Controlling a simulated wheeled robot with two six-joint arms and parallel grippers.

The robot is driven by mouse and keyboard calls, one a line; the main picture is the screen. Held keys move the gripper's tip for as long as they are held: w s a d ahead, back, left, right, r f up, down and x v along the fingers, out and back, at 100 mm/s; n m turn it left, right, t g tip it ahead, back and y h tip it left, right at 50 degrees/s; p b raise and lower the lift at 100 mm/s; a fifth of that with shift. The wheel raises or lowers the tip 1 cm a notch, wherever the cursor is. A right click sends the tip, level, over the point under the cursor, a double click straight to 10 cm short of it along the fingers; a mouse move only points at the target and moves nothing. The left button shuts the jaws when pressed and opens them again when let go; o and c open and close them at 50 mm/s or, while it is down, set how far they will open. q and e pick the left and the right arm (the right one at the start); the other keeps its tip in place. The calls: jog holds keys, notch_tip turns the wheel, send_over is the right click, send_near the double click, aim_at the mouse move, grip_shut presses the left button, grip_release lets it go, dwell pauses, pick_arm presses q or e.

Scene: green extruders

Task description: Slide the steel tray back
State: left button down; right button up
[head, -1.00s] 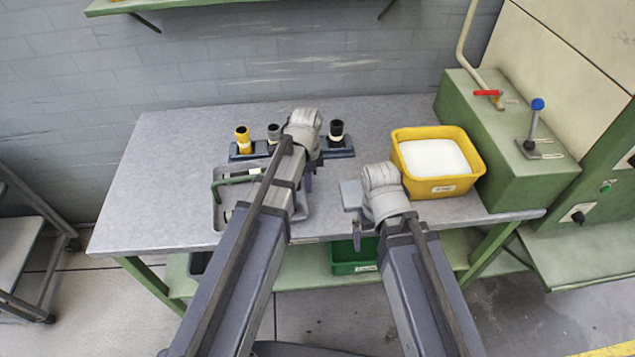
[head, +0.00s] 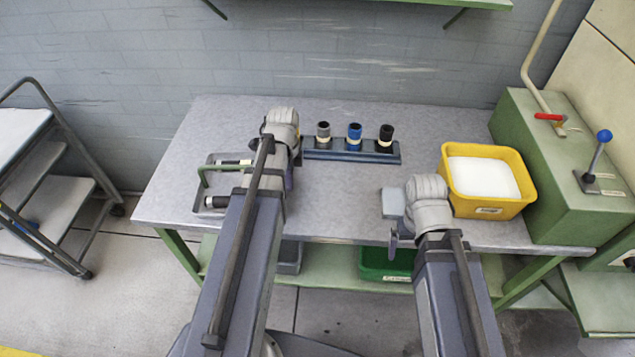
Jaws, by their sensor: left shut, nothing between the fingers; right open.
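The steel tray (head: 199,195) lies on the left part of the grey workbench, in front and to the left of the blue rack. My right gripper (head: 394,242) is open and empty at the bench's front edge, apart from the tray.
The blue rack (head: 350,155) holds grey, blue and black cylinders; my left wrist hides its left end. A yellow bin (head: 500,209) of white material stands right, beside a green cabinet (head: 540,165). The workbench (head: 225,118) is clear behind the tray. A cart (head: 60,190) stands left.

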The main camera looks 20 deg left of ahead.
pick_arm(q)
jog(key=s+a, duration=0.1)
jog(key=a, duration=0.3)
jog(key=s+a, duration=0.1)
jog(key=a, duration=0.3)
jog(key=s+a, duration=0.2)
jog(key=a, duration=0.3)
jog(key=shift+d, duration=0.1)
jog(key=shift+w+d, duration=0.15)
jog(key=shift+d, duration=0.35)
jog(key=shift+w+d, duration=0.15)
jog(key=shift+d, duration=0.4)
jog(key=shift+w+d, duration=0.15)
jog(key=shift+d, duration=0.35)
jog(key=shift+w+d+r+p, duration=0.15)
jog(key=shift+d+r+p, duration=0.2)
jog(key=shift+r+p, duration=0.2)
notch_tip(320, 180, up, 9)
jog(key=p, duration=0.9)
jog(key=shift+f, duration=0.1)
